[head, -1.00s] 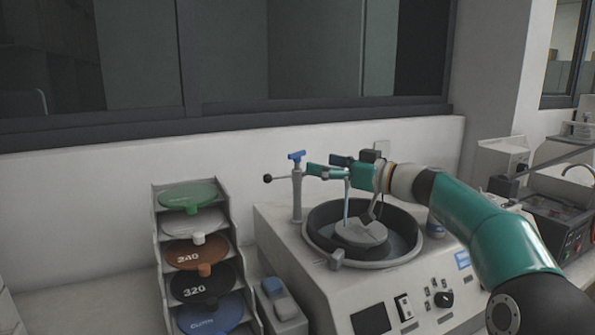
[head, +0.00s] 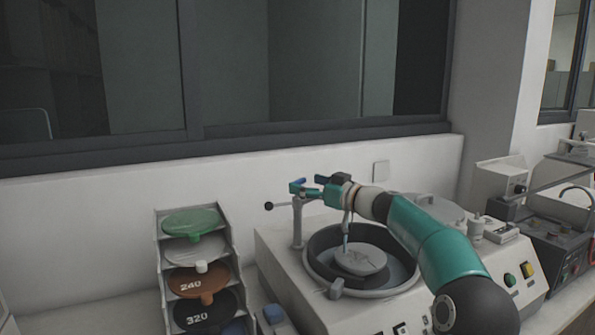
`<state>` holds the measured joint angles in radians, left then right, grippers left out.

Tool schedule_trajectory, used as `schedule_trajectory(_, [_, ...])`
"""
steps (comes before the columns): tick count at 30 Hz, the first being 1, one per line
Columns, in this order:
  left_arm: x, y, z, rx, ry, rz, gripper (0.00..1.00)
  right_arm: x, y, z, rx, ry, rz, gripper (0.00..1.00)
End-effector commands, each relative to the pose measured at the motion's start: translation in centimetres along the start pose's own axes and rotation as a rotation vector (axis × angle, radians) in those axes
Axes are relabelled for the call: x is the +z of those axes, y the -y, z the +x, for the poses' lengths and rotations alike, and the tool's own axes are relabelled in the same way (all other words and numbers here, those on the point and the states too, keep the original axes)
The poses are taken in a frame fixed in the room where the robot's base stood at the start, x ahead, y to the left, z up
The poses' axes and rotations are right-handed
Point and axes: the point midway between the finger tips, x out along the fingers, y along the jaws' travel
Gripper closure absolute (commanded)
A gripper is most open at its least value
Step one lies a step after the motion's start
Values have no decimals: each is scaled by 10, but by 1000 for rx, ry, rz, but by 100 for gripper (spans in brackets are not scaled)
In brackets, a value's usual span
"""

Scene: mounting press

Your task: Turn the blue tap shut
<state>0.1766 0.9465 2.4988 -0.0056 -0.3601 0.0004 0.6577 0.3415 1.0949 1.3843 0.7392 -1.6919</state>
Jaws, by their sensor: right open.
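The blue tap (head: 299,182) is a small blue handle on top of a grey post (head: 298,222) at the left rear of the grinding machine's bowl. It is mostly hidden by the teal fingers. My right gripper (head: 304,187) is open, with its fingertips at the tap, overlapping it in the head view. I cannot tell whether the fingers touch the handle. My left gripper is not in view.
A round bowl (head: 318,283) with a grey disc stands below my right arm. A side lever with a black knob (head: 268,206) sticks out left of the post. A rack of coloured discs (head: 160,240) stands left. More equipment (head: 560,230) is at right.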

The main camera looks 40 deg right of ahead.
Motion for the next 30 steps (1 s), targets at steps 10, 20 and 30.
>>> schedule_trajectory(10, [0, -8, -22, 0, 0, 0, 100, -1, 1, 35, -2, -1, 0, 12])
schedule_trajectory(20, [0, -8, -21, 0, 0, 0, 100, 0, 0, 36, -1, -1, 0, 19])
schedule_trajectory(30, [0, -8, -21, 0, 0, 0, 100, 0, 0, 36, -1, -1, 0, 73])
